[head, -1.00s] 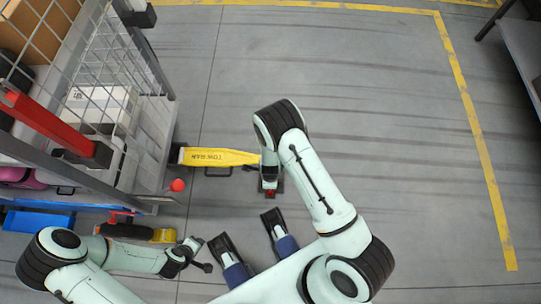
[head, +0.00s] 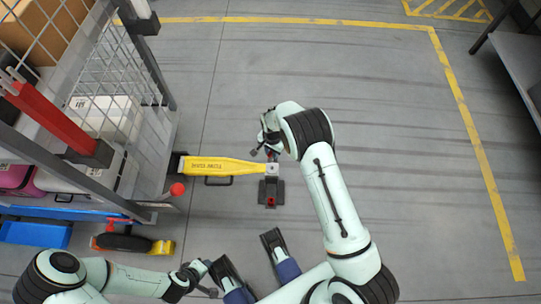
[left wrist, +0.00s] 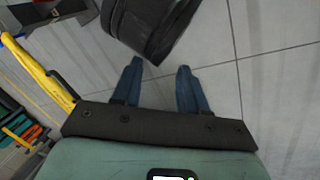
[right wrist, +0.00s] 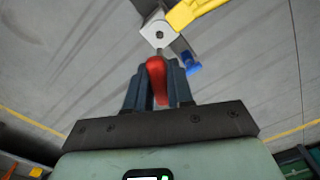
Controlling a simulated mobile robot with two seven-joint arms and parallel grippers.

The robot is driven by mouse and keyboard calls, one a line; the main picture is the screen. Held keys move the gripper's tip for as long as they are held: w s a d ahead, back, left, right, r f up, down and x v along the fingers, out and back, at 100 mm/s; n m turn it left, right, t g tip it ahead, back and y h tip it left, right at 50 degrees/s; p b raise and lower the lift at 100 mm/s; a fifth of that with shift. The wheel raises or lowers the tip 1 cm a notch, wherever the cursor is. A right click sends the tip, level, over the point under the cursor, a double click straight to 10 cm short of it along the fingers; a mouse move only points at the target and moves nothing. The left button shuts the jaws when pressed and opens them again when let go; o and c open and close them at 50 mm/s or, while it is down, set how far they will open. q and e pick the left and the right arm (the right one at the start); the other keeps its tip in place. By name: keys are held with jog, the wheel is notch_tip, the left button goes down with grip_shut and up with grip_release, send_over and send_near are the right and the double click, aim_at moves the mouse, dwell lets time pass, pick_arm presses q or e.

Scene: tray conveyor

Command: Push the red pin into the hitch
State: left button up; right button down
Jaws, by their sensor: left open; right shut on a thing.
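The red pin (right wrist: 156,82) is upright between the blue fingers of my right gripper (right wrist: 156,68), which is shut on it. In the head view my right gripper (head: 265,147) is just beyond the grey end plate (head: 271,168) of the yellow tow bar (head: 222,166). The plate's hole shows in the right wrist view, ahead of the pin and apart from it. The dark hitch (head: 271,190), with a red part on it, sits just on the near side of the plate. My left gripper (left wrist: 160,67) is open and empty, low at left in the head view (head: 208,290).
A wire-mesh cart (head: 150,110) with boxes stands at the left, joined to the tow bar. A red ball-shaped knob (head: 177,189) is beside it. A shelf or table (head: 520,60) is at the upper right. The grey floor between is clear.

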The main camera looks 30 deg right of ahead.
pick_arm(q)
jog(key=shift+w+f, duration=0.1)
jog(key=shift+w, duration=0.05)
pick_arm(e)
jog(key=shift+f, duration=0.1)
jog(key=shift+f+b, duration=0.9)
jog(key=shift+f, duration=0.4)
pick_arm(q)
jog(key=shift+t+y, duration=0.4)
jog(key=shift+w+a+f+b, duration=0.3)
jog(key=shift+w+a+f, duration=0.2)
jog(key=shift+f, duration=0.25)
jog(key=shift+w+a+f+b, duration=0.35)
jog(key=shift+w+a+f, duration=0.1)
jog(key=shift+f, duration=0.25)
jog(key=shift+w+a+f+b, duration=0.3)
jog(key=shift+w+a+f, duration=0.15)
jog(key=shift+f, duration=0.3)
pick_arm(e)
jog(key=shift+f, duration=1.55)
pick_arm(q)
jog(key=shift+d+f, duration=0.1)
jog(key=shift+a+b+x, duration=0.15)
jog(key=shift+b+x, duration=0.8)
jog(key=shift+b, duration=0.05)
jog(key=shift+a+b+x, duration=0.15)
jog(key=shift+b+x, duration=0.8)
pick_arm(e)
jog(key=shift+f, duration=2.8)
